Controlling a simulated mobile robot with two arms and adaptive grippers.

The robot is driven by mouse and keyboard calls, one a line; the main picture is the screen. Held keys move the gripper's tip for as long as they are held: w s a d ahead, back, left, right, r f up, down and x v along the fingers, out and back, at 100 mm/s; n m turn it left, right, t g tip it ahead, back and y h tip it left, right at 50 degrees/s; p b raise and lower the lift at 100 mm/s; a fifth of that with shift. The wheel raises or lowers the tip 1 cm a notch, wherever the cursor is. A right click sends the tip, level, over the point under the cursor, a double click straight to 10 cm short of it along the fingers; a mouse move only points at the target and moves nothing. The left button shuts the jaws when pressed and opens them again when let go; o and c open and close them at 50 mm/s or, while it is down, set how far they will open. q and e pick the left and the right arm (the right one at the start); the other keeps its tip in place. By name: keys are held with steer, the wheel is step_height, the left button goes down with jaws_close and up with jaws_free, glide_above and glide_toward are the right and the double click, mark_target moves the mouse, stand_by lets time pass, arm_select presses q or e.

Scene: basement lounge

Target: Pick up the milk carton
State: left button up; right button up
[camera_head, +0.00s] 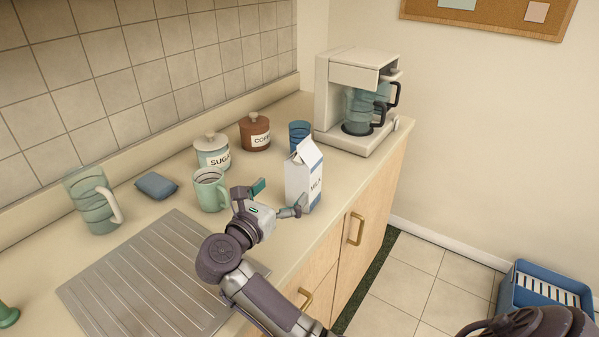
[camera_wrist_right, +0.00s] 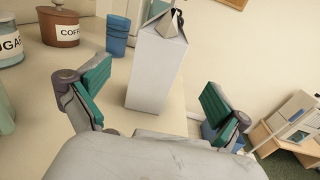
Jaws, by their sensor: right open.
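The milk carton (camera_head: 303,180) is white with a blue band and a gabled top, standing upright near the counter's front edge. It also shows in the right wrist view (camera_wrist_right: 158,75), between the two fingers and ahead of the palm. My right gripper (camera_head: 279,198) is open, just in front of the carton on its near left side. Its teal-padded fingers are spread wider than the carton, and nothing is held. I cannot tell whether a finger touches the carton. My left gripper is not in view.
A green mug (camera_head: 209,191), sugar jar (camera_head: 212,150), coffee jar (camera_head: 255,131) and blue cup (camera_head: 299,134) stand around the carton. A coffee maker (camera_head: 335,95) is behind it. A ridged drainboard (camera_head: 150,280) lies at the near left. The counter's front edge is close on the right.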

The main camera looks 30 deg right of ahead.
mark_target(297, 172)
steer(key=p+x, duration=0.1)
steer(key=x, duration=0.3)
steer(key=shift+d+r, duration=0.1)
steer(key=shift+d, duration=0.25)
steer(key=shift+w+d, duration=0.35)
steer(key=shift+d, duration=0.05)
steer(key=shift+w+d+r+p, duration=0.3)
steer(key=shift+w+d+p, duration=0.3)
steer(key=shift+d+p, duration=0.3)
steer(key=shift+f+x, duration=0.2)
steer(key=shift+x, duration=1)
steer(key=shift+w+d+f, duration=0.1)
steer(key=shift+c, duration=0.7)
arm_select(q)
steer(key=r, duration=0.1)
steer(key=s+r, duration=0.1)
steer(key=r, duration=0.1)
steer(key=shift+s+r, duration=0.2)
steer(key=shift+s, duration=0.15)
arm_select(e)
steer(key=c, duration=1.2)
